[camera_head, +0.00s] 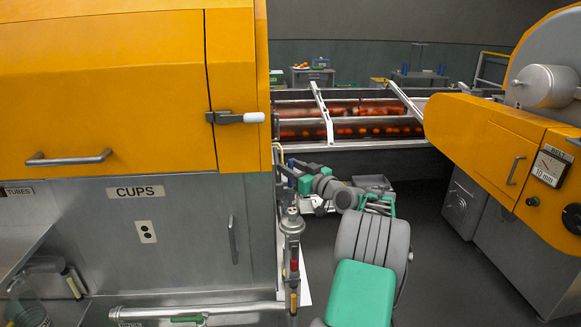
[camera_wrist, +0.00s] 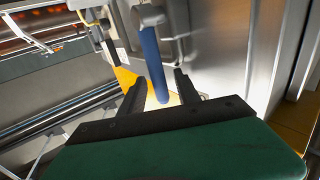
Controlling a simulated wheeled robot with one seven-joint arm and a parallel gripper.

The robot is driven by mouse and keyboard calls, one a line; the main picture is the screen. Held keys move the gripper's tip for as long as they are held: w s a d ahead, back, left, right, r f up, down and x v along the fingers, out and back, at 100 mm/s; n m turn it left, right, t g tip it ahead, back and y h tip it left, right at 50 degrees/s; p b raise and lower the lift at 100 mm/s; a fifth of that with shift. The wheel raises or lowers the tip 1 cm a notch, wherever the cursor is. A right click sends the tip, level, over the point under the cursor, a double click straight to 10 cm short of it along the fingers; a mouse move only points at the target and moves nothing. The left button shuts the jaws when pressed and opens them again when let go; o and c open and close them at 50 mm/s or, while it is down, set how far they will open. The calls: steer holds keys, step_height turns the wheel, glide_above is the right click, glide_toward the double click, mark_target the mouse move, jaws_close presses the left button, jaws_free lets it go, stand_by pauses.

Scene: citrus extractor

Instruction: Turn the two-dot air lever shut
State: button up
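In the wrist view a blue lever handle (camera_wrist: 152,58) hangs from a grey metal fitting (camera_wrist: 148,15). My gripper (camera_wrist: 161,78) is open, with one dark finger on each side of the blue handle and gaps between. No dot marks are readable, so I cannot tell whether this is the two-dot lever. In the head view my gripper is small, at the right edge of the cups machine (camera_head: 160,220). Below it a vertical pipe fitting (camera_head: 292,225) carries a red handle (camera_head: 294,268) and a yellow handle (camera_head: 293,300). The blue handle cannot be made out there.
The orange hood (camera_head: 110,90) and its latch (camera_head: 235,117) are above and left of my gripper. A horizontal pipe (camera_head: 240,308) runs low at the front. A roller conveyor (camera_head: 350,128) with oranges lies behind. Open floor (camera_head: 440,285) shows to the right.

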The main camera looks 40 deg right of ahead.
steer(key=shift+c, duration=0.2)
jaws_close()
stand_by(1.1)
